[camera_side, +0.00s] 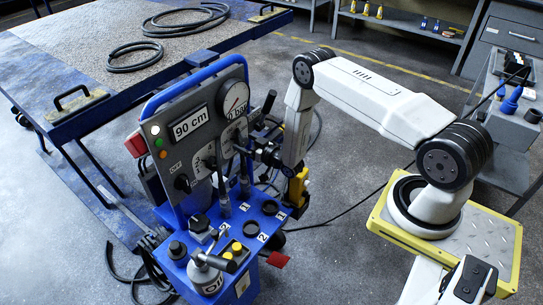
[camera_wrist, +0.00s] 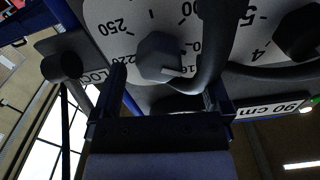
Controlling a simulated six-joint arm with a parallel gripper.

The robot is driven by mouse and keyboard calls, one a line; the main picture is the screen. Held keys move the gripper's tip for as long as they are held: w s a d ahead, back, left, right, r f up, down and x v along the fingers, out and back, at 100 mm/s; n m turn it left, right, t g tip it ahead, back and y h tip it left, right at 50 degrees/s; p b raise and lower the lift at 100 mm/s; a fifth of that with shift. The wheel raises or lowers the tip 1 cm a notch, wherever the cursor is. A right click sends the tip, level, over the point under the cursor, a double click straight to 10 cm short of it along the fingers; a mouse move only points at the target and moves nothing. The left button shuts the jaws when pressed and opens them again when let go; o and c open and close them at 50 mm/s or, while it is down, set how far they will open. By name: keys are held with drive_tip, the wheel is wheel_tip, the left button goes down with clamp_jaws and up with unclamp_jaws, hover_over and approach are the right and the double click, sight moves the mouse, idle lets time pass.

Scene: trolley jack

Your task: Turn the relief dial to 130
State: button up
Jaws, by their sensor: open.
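The relief dial (camera_wrist: 120,22) is a white plate in the wrist view, with 250 and 220 readable and other numbers partly covered. Its grey six-sided knob (camera_wrist: 158,56) has a light pointer line toward the lower right of that picture; I cannot read the exact setting. A thick black curved bar or hose (camera_wrist: 221,45) passes close beside the knob and covers part of the scale. My gripper (camera_wrist: 164,85) is open, its fingers below and on either side of the knob, apparently not holding it. In the side view my gripper (camera_side: 268,152) is at the panel's right edge.
A second dial with a black knob (camera_wrist: 299,32) and the 90 cm display (camera_wrist: 270,108) are nearby. In the side view, upright levers (camera_side: 223,192) and the blue console (camera_side: 240,238) stand before the grey panel (camera_side: 165,150). A pressure gauge (camera_side: 235,98) sits above.

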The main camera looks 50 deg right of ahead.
drive_tip(key=shift+w, duration=0.75)
drive_tip(key=c, duration=1.3)
drive_tip(key=shift+n, duration=0.3)
drive_tip(key=shift+n, duration=1.3)
drive_tip(key=o, duration=1.3)
